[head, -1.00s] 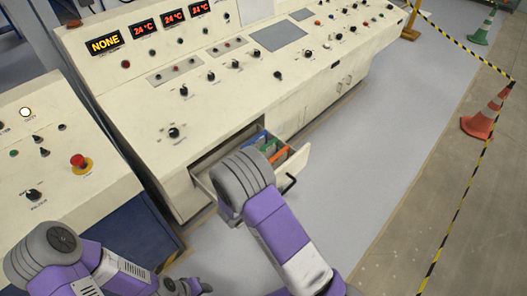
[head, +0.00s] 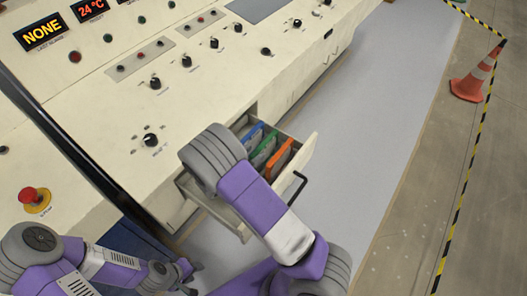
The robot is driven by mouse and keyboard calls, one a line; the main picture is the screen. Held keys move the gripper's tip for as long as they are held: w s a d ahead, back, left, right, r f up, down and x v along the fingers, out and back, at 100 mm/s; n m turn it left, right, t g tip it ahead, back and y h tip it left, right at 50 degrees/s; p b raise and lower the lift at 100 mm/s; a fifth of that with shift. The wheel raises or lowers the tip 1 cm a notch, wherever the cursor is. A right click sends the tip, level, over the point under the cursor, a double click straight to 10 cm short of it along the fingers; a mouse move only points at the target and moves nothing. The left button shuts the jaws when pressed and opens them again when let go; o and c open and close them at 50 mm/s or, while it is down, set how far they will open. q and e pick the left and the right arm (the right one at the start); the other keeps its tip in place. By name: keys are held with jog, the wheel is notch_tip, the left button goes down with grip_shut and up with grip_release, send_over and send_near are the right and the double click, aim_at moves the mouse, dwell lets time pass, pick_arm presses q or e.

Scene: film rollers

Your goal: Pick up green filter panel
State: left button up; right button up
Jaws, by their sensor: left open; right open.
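The green filter panel (head: 265,148) stands upright in the open drawer (head: 304,152) of the console, between a blue panel (head: 253,134) and an orange panel (head: 279,160). My purple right arm crosses in front of the drawer's left part; its gripper is hidden from the head view. My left gripper (head: 190,278) is at the lower middle left, below and left of the drawer, well apart from the panels. It is small and dark, open, and nothing shows in it.
The cream control console (head: 205,85) with knobs and displays fills the upper left. A red button (head: 34,197) is at the left. The drawer has a black handle (head: 294,188). Grey floor (head: 365,145) lies free to the right, up to a striped barrier tape and an orange cone (head: 473,82).

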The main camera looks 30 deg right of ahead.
aim_at(258, 150)
jog(key=b+x, duration=0.2)
jog(key=x, duration=0.3)
jog(key=shift+w+d+f, duration=0.15)
jog(key=shift+w+d, duration=0.1)
jog(key=shift+w, duration=0.05)
grip_shut()
